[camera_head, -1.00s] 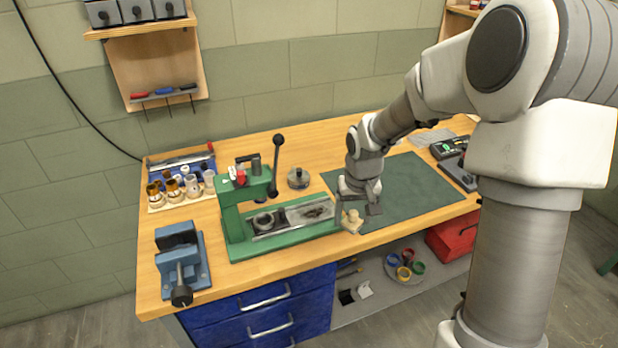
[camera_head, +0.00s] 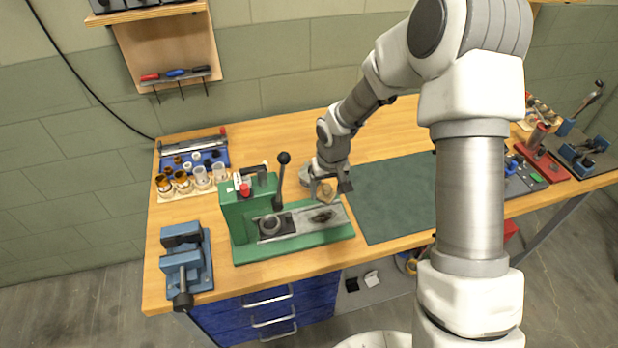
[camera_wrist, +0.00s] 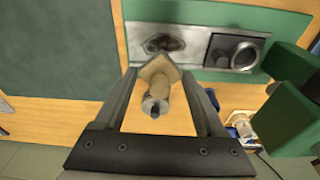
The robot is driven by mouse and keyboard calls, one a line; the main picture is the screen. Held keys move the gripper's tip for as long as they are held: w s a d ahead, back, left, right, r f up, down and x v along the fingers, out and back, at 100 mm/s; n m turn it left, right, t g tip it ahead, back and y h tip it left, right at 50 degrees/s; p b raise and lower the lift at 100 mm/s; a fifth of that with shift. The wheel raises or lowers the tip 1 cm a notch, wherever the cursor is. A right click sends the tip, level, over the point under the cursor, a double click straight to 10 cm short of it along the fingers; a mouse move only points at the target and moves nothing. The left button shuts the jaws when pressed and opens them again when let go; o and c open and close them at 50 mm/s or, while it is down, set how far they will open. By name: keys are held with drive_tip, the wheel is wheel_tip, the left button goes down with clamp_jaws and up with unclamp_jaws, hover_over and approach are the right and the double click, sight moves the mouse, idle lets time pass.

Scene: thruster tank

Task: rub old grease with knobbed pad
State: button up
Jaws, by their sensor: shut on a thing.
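My gripper (camera_wrist: 159,76) is shut on the knobbed pad (camera_wrist: 157,68), a tan square block with a rounded knob toward the wrist camera. In the head view my gripper (camera_head: 328,186) holds the pad (camera_head: 326,194) just behind the right end of the green press. The old grease (camera_head: 322,216) is a dark smear on the press's grey plate (camera_head: 300,217). In the wrist view the grease (camera_wrist: 164,43) shows just beyond the pad's edge. The pad looks apart from the grease; its underside is hidden.
The green press (camera_head: 247,212) has an upright black-knobbed lever (camera_head: 281,180) left of my gripper. A round metal ring (camera_head: 269,225) sits on its plate. A blue vise (camera_head: 186,262) stands at the left. A dark green mat (camera_head: 400,195) lies clear at the right.

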drive_tip(key=n+p, duration=0.1)
drive_tip(key=p, duration=0.1)
hover_over(309, 219)
drive_tip(key=shift+s+f+b, duration=0.2)
drive_tip(key=shift+f+b, duration=1.6)
drive_tip(key=shift+f, duration=1.75)
drive_tip(key=shift+f+b, duration=1.05)
